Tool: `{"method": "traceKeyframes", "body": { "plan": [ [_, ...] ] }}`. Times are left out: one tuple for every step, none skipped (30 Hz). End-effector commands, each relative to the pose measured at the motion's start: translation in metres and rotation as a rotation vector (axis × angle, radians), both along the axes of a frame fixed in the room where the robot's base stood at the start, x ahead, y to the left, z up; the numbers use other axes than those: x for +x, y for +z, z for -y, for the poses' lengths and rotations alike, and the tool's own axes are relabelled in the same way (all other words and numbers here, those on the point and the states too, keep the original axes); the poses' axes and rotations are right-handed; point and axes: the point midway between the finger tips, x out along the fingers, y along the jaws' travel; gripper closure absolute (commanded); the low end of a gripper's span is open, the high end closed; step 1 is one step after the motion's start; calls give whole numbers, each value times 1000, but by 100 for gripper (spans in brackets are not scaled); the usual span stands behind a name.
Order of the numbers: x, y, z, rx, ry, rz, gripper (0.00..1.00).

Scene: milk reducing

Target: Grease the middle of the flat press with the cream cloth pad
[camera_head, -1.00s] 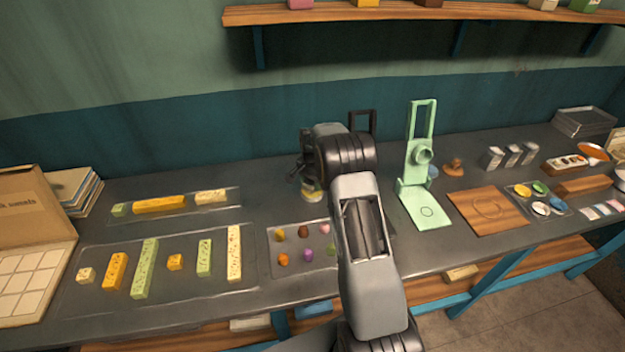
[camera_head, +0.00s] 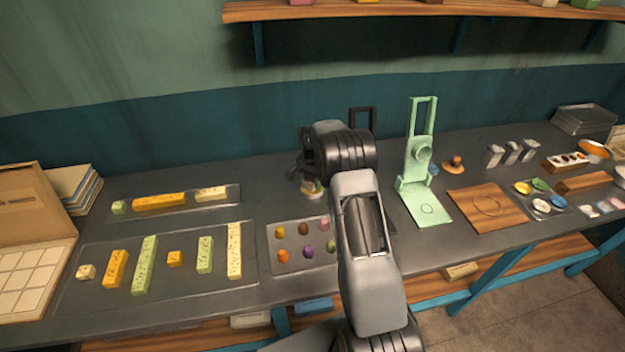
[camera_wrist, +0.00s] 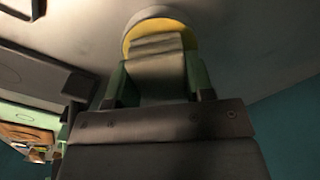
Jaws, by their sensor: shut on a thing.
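My gripper (camera_wrist: 155,80) is shut on the cream cloth pad (camera_wrist: 157,45) in the wrist view. The pad's far end is at a round dish with yellow content (camera_wrist: 132,38); I cannot tell whether they touch. In the head view the dish (camera_head: 313,194) shows just left of my arm, below my gripper (camera_head: 304,180). A mint-green press (camera_head: 420,170) stands upright right of my arm, with a ring on its flat plate. A black frame (camera_head: 362,112) rises behind my arm; its lower part is mostly hidden. I cannot tell which is the flat press.
A tray of coloured pieces (camera_head: 270,262) lies in front of the dish, partly behind my arm. A wooden board (camera_head: 510,217) lies right of the green press. Trays of bars (camera_head: 75,290) fill the left. Bare counter lies behind the dish.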

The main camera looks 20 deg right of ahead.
Motion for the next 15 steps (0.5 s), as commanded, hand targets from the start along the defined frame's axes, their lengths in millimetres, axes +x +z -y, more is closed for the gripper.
{"method": "traceKeyframes", "body": {
  "plan": [
    [0, -1, 0, 0, 0, 0, 71],
    [0, -2, 0, 0, 0, 0, 71],
    [0, -2, 0, 0, 0, 0, 71],
    [0, -2, 0, 0, 0, 0, 71],
    [0, -3, 0, 0, 0, 0, 71],
    [0, -3, 0, 0, 0, 0, 71],
    [0, -4, 0, 0, 0, 0, 71],
    [0, -4, 0, 0, 0, 0, 71],
    [0, -4, 0, 0, 0, 0, 71],
    [0, -5, 0, 0, 0, 0, 71],
    [0, -5, 0, 0, 0, 0, 71],
    [0, -6, 0, 0, 0, 0, 71],
    [0, -6, 0, 0, 0, 0, 71],
    [0, -7, 0, 0, 0, 0, 71],
    [0, -7, 0, 0, 0, 0, 71]
  ]
}}
